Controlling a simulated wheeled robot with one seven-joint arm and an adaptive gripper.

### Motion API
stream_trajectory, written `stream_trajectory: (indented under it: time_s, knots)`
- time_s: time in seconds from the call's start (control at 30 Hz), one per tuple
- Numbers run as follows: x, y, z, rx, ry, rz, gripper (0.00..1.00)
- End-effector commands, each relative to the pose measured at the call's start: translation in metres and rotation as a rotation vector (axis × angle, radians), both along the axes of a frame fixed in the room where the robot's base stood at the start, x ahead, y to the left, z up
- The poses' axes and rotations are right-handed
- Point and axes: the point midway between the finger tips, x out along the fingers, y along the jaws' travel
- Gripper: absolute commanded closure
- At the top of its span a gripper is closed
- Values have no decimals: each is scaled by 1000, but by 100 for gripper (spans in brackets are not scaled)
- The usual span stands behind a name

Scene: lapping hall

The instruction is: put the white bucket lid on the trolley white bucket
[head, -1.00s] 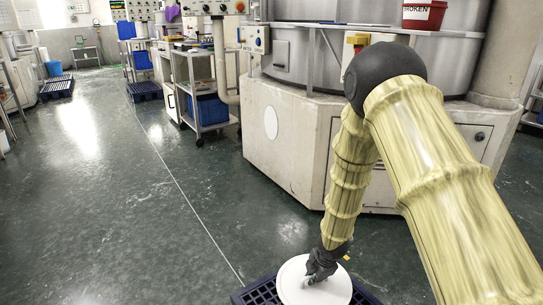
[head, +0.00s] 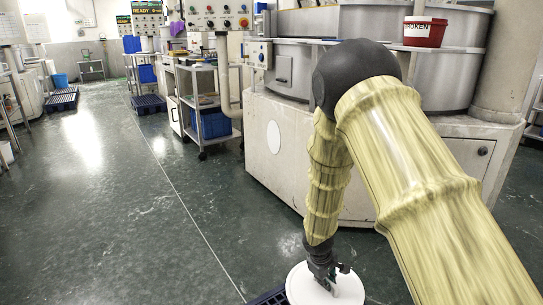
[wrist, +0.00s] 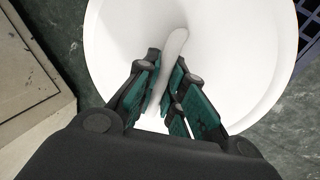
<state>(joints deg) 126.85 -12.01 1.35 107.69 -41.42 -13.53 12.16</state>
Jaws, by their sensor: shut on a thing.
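The white bucket lid (head: 297,290) is at the bottom of the head view, a round white disc. In the wrist view the lid (wrist: 110,45) fills most of the upper part, with a raised white handle bar across its middle. My gripper (head: 328,281) is over the lid; in the wrist view its green-padded fingers (wrist: 168,98) are shut on that handle. I cannot tell how far the lid is above the floor. I cannot make out the trolley's white bucket for certain; a small whitish container (head: 147,44) stands far back.
A dark blue pallet (head: 268,298) lies left of the lid. A large pale machine base (head: 285,165) stands just behind my arm. A shelved trolley (head: 205,105) with a blue bin (head: 212,124) is beyond. A red bucket (head: 425,32) sits on the machine. Open floor (head: 110,210) lies left.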

Motion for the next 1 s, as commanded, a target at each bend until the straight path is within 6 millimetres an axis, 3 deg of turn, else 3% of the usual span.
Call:
stream_trajectory:
  time_s: [0.5, 1.0]
  knots:
    - [-5, -2, 38, 3, -1, -687, 100]
    - [-26, 1, 96, 0, 2, -673, 100]
